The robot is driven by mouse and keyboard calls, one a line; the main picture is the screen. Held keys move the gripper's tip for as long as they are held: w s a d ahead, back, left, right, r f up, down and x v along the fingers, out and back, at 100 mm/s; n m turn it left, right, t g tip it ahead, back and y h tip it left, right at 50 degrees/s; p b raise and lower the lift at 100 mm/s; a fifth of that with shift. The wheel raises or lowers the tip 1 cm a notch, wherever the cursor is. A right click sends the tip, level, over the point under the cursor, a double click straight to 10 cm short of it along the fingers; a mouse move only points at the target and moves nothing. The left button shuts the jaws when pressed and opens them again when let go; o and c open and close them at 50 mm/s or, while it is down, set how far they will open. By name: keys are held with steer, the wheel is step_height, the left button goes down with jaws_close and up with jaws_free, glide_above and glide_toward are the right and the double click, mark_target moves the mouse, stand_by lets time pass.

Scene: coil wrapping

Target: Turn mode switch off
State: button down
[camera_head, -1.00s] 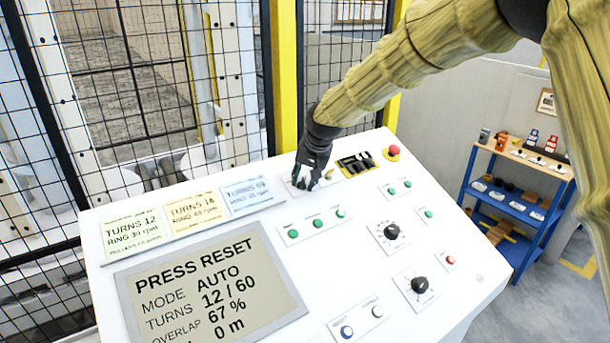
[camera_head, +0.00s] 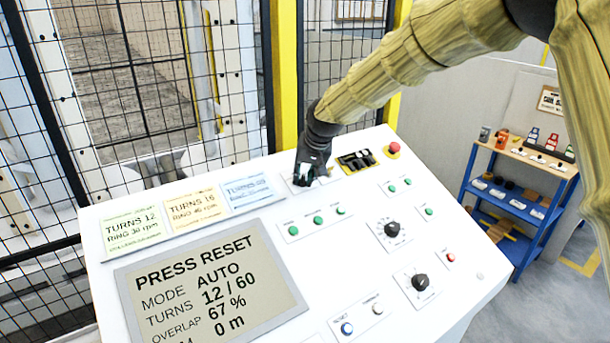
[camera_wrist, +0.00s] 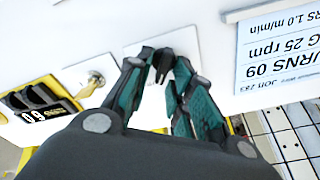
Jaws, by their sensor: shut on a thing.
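The mode switch shows in the wrist view as a small black knob (camera_wrist: 161,62) on a pale square plate (camera_wrist: 186,40). My gripper (camera_wrist: 163,64) is shut on this knob, with one green-and-black finger on each side of it. In the head view my gripper (camera_head: 304,180) is at the upper middle of the white sloping panel (camera_head: 350,285), and it hides most of the switch. The grey display (camera_head: 215,285) reads PRESS RESET, MODE AUTO, TURNS 12 / 60 and OVERLAP 67 %.
A key switch (camera_wrist: 94,78) is beside my gripper in the wrist view. Recipe cards (camera_head: 197,210) lie left. Wire fencing (camera_head: 130,80) stands behind.

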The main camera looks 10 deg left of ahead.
steer(key=n, duration=0.6)
steer(key=shift+s+a+n+y, duration=0.15)
steer(key=shift+a+n+y, duration=0.15)
steer(key=shift+n, duration=0.1)
stand_by(0.4)
steer(key=c, duration=1.6)
jaws_free()
steer(key=shift+o, duration=0.2)
steer(key=shift+r, duration=0.15)
steer(key=v, duration=1.2)
